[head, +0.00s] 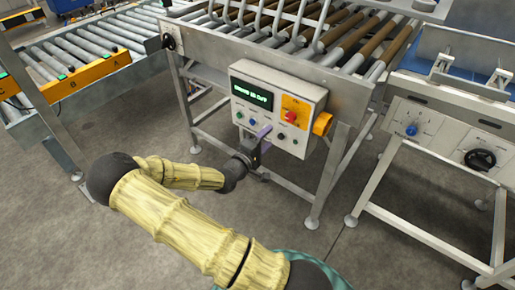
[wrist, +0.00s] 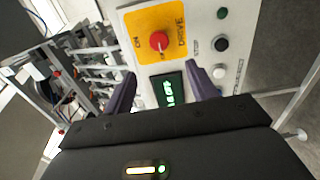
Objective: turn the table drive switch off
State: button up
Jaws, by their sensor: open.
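The table drive switch (head: 291,117) is a red knob on a yellow plate, on the light control box (head: 262,126) at the roller table's front. In the wrist view the red knob (wrist: 158,41) shows whole, with ON and DRIVE lettering beside it. A pale mark on the knob seems to face the green-lettered display (wrist: 170,90). My gripper (head: 262,136) is in front of the box's lower part. Its two purple fingers (wrist: 160,70) are apart with nothing between them. The knob lies beyond the fingertips, apparently untouched. The display's green text seems to end in OFF.
Several small buttons (head: 253,121) sit on the box around the display. An orange part (head: 323,124) sticks out at its right side. A second machine with a blue knob (head: 411,129) and black handwheel (head: 480,159) stands at right. Grey floor (head: 390,240) is open in front.

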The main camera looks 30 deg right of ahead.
jog(key=v, duration=0.4)
jog(key=shift+a, duration=0.25)
